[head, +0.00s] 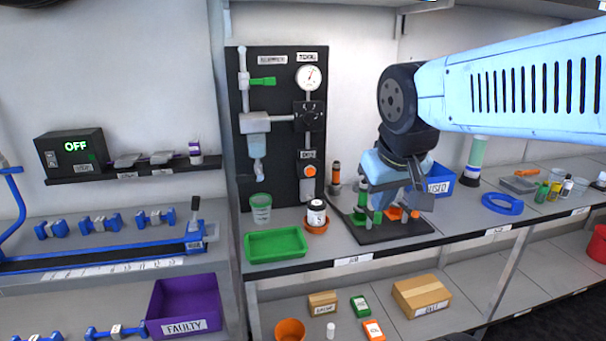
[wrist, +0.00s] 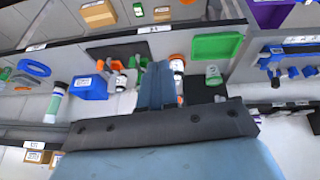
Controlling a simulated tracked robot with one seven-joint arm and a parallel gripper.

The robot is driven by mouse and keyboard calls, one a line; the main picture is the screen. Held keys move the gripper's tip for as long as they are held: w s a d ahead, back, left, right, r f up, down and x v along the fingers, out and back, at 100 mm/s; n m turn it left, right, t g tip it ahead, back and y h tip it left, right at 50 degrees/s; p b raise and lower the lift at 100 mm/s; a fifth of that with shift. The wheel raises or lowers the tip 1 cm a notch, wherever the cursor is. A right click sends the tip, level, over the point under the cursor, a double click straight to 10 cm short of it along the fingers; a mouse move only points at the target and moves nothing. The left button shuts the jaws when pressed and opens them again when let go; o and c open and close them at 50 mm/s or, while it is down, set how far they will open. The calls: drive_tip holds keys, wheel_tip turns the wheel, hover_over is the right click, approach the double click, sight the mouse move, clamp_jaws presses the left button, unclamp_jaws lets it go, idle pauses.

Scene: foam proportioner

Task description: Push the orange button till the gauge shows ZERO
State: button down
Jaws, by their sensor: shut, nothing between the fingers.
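The orange button (head: 309,170) sits low on the right side of the black upright panel (head: 283,170), under a small white label. The round white gauge (head: 308,77) is at the panel's top right; its needle reading is too small to tell. My gripper (head: 392,208) is to the right of the panel and apart from the button, in front of a dark stand. Its fingers are shut and empty; in the wrist view the closed fingers (wrist: 157,72) point up the picture over the bench. I cannot make out the button for certain in the wrist view.
The dark stand (head: 385,232) holds several green and orange items. A blue bin (head: 440,180) is behind my gripper.

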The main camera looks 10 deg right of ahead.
sight(311, 176)
drive_tip(key=w+d+f+n+g+h, duration=0.1)
drive_tip(key=w+d+f+n+h, duration=0.2)
drive_tip(key=w+h, duration=0.3)
drive_tip(key=w+d+f+n+g+h, duration=0.1)
drive_tip(key=w+d+f+n+h, duration=0.25)
drive_tip(key=w, duration=0.45)
drive_tip(key=w+a+f+n+t, duration=0.4)
drive_tip(key=w, duration=0.4)
drive_tip(key=w+a+f+n+t, duration=0.4)
drive_tip(key=w, duration=0.4)
drive_tip(key=shift+w+a+n, duration=0.2)
drive_tip(key=shift+a+n, duration=0.05)
drive_tip(key=shift+n, duration=0.1)
drive_tip(key=shift+w, duration=4.4)
drive_tip(key=shift+w, duration=0.15)
drive_tip(key=shift+w, duration=0.25)
